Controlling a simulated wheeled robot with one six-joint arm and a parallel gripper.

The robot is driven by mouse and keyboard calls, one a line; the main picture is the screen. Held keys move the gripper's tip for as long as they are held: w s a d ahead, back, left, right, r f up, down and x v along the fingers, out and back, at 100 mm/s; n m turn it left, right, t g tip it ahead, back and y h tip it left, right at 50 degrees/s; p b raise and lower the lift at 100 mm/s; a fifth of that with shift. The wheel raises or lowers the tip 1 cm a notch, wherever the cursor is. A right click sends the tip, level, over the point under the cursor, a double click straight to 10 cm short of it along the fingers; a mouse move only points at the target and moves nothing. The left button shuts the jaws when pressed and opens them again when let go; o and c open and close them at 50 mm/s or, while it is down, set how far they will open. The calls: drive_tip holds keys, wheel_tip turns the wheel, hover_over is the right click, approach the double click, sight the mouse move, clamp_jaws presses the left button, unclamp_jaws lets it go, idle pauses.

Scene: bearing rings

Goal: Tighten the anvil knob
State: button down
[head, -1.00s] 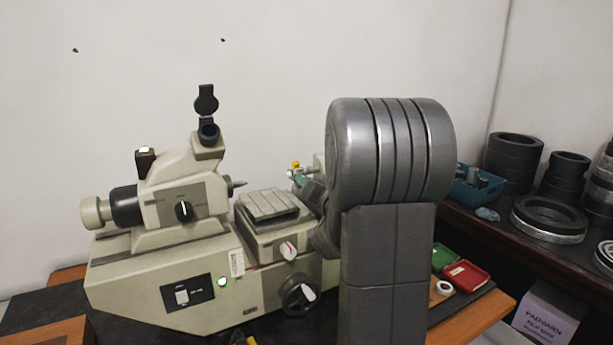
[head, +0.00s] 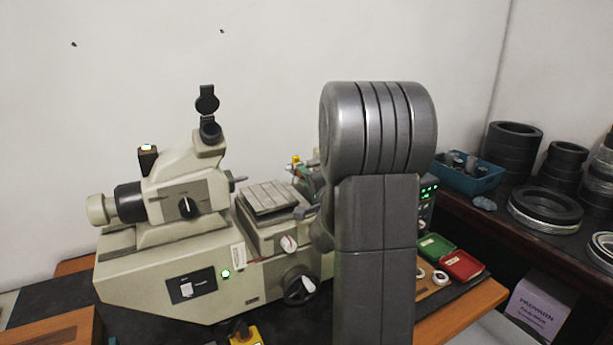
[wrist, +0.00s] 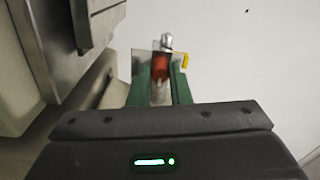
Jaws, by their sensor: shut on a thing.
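My gripper (wrist: 160,64) shows in the wrist view with two green fingers. They are shut on an orange-red cylindrical knob (wrist: 160,70), which has a shiny metal end beyond it. It appears to be the anvil knob, though its mounting is hard to make out. In the head view, green and yellow parts by my gripper (head: 299,168) show just left of my arm, behind the machine's ribbed stage. The knob is hidden there. The beige measuring machine (head: 140,270) stands on the bench, its left head and spindle (head: 236,181) facing the stage (head: 268,197).
My arm covers the machine's right end. Right of it are a green tray (head: 434,247), a red tray (head: 462,265) and small pale rings. A teal bin (head: 470,178) and dark ring stacks (head: 513,158) stand on the right shelf. A yellow item (head: 245,336) lies in front.

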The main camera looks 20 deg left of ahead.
drive_tip(key=shift+m, duration=0.3)
drive_tip(key=c, duration=1.3)
unclamp_jaws()
drive_tip(key=shift+c, duration=0.2)
drive_tip(key=shift+d, duration=0.1)
drive_tip(key=b+v, duration=0.2)
drive_tip(key=v, duration=1.1)
drive_tip(key=shift+s+d+b, duration=0.25)
drive_tip(key=shift+s+b, duration=0.05)
drive_tip(key=shift+b, duration=0.1)
drive_tip(key=p+x, duration=0.3)
drive_tip(key=x, duration=1.1)
